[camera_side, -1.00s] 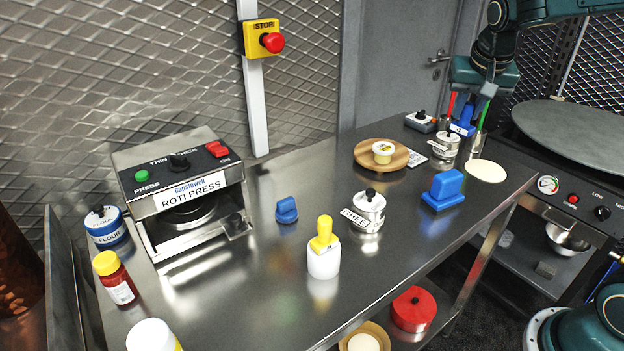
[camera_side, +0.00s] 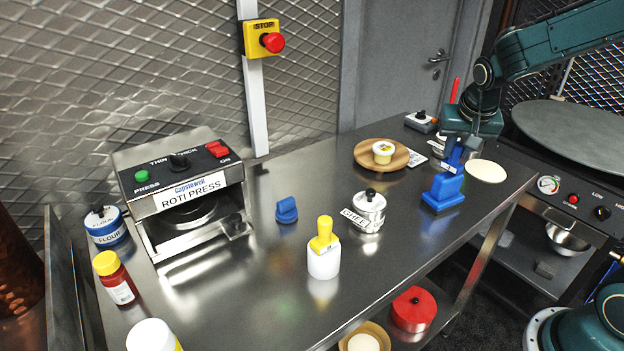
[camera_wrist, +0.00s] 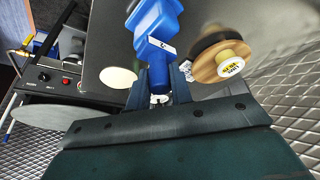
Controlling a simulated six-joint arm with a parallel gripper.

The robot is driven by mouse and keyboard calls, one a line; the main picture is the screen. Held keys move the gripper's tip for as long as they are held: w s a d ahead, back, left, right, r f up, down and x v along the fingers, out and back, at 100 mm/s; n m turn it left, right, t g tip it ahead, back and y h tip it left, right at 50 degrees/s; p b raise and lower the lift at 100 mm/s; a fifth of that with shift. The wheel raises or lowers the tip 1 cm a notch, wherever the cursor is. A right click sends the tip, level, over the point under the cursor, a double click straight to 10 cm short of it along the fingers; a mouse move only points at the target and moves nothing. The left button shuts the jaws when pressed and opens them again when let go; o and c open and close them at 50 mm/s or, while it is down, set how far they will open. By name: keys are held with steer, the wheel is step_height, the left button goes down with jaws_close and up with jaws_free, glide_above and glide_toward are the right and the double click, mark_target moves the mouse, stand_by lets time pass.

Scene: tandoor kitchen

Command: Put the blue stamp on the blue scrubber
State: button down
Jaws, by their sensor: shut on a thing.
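My gripper (camera_side: 458,150) is shut on the blue stamp (camera_side: 453,157), which has a white label at its lower part. The wrist view shows the stamp (camera_wrist: 158,75) between the fingers. The blue scrubber (camera_side: 442,200), a block with an upright handle, stands on the steel table in the side view. The stamp is just above and behind the scrubber there, and overlaps its top in the picture. In the wrist view the scrubber (camera_wrist: 150,18) appears just beyond the stamp. I cannot tell whether they touch.
A small blue knobbed piece (camera_side: 287,211), a ghee pot (camera_side: 369,212) and a yellow-topped bottle (camera_side: 324,256) stand to the left. A wooden board (camera_side: 366,160) with a small tub (camera_side: 383,152) is behind. Pale dough (camera_side: 487,171) lies to the right.

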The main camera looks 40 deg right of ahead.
steer(key=shift+f, duration=0.45)
steer(key=shift+f, duration=0.1)
steer(key=c, duration=1.3)
jaws_free()
steer(key=shift+o, duration=0.2)
steer(key=v, duration=1.2)
